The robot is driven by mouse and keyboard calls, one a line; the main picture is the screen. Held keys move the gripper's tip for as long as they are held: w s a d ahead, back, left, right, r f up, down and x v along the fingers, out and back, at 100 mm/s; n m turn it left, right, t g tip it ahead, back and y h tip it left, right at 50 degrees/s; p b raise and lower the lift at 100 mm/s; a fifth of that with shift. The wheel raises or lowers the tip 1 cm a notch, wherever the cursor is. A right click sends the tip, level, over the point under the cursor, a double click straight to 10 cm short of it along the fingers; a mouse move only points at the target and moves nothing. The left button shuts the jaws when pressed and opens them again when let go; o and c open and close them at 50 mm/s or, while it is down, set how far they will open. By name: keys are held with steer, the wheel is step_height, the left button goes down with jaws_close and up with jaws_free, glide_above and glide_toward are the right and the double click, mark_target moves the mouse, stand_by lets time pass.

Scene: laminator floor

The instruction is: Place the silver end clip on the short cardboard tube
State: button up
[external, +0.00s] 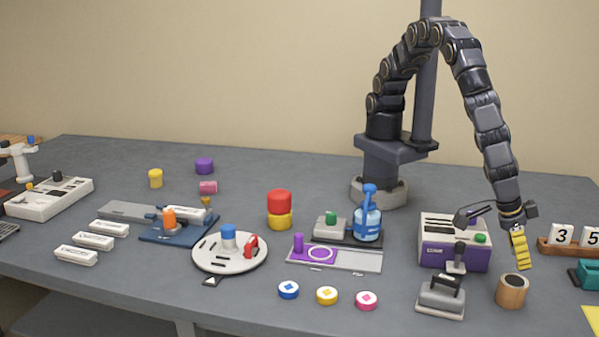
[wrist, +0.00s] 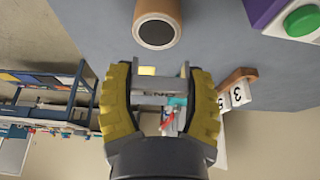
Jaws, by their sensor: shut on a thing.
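The short cardboard tube (external: 512,291) stands upright near the front right of the table, with a dark top face. It also shows at the top of the wrist view (wrist: 157,28). My gripper (external: 521,252) hangs above the tube and slightly to its right, fingers pointing down. The clip and the tube are apart. The clip is hidden or too small to make out in the external view.
A purple and white box (external: 452,252) with a green button stands left of the tube. A grey stamp-like device (external: 441,298) is close on the tube's left. A wooden rack with number blocks (external: 562,242) and a teal holder (external: 588,276) are to the right.

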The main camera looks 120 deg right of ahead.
mark_target(519, 281)
steer(key=shift+a+f, duration=0.35)
steer(key=shift+a, duration=0.05)
steer(key=shift+f, duration=1.45)
steer(key=shift+f, duration=0.1)
steer(key=o, duration=0.8)
steer(key=shift+o, duration=0.2)
